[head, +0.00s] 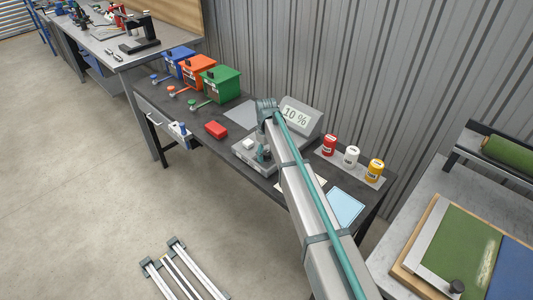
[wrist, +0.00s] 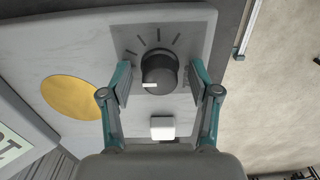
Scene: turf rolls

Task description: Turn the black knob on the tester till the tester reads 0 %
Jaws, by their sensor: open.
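The tester (head: 243,158) stands on the dark bench, and its raised display (head: 295,117) reads 10 %. In the wrist view its round black knob (wrist: 159,68) sits on a dark panel with several scale marks along its upper side. A white mark on the knob (wrist: 150,86) points down and slightly left in the picture. My gripper (wrist: 162,70) is open, with one teal-backed finger on each side of the knob. A gap shows on both sides. In the head view my arm hides the knob and part of the tester.
A white square button (wrist: 162,128) and a gold disc (wrist: 72,97) are on the tester near the knob. A red block (head: 216,129) lies left of the tester. Red, white and yellow cans (head: 351,157) stand to its right. Blue, orange and green boxes (head: 221,85) stand further left.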

